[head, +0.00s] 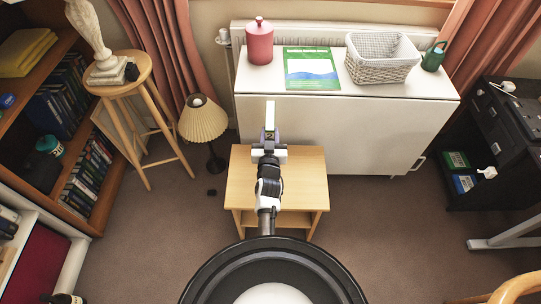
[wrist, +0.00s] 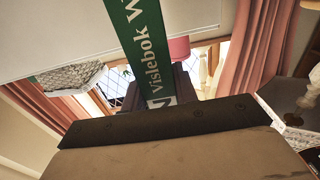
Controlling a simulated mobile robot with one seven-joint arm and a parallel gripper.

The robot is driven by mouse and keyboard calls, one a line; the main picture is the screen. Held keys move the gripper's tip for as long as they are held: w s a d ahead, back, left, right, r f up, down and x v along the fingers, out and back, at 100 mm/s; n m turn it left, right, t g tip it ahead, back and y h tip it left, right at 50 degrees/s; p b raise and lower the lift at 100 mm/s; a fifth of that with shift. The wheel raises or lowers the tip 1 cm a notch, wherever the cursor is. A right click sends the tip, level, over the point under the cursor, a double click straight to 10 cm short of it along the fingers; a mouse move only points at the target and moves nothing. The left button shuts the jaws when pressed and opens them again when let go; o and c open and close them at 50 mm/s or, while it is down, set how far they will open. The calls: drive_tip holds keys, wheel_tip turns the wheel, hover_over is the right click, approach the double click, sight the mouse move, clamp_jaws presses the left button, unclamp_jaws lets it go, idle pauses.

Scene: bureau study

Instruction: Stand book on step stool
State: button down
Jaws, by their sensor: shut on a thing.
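My gripper (head: 270,136) is shut on a book (head: 270,112), which shows in the head view as a narrow pale upright strip. In the wrist view the book's green spine (wrist: 150,50) carries white lettering starting "Vislebok W". The low light-wood step stool (head: 305,180) stands in front of the white cabinet, with a lower step at its front. In the head view my gripper and the book overlap the stool's back edge and the cabinet front. The height of the book above the stool is hard to tell. My arm hides the middle of the stool top.
The white cabinet (head: 350,130) behind bears a pink canister (head: 259,45), a green-and-white booklet (head: 311,68), a basket (head: 380,65) and a green watering can (head: 433,57). A lamp (head: 203,120) and a round stool (head: 119,75) with a statue stand left. Carpet right of the step stool is clear.

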drive_tip(key=shift+f+b, duration=2.3)
drive_tip(key=shift+f, duration=2.1)
drive_tip(key=shift+f, duration=0.2)
drive_tip(key=c, duration=1.1)
unclamp_jaws()
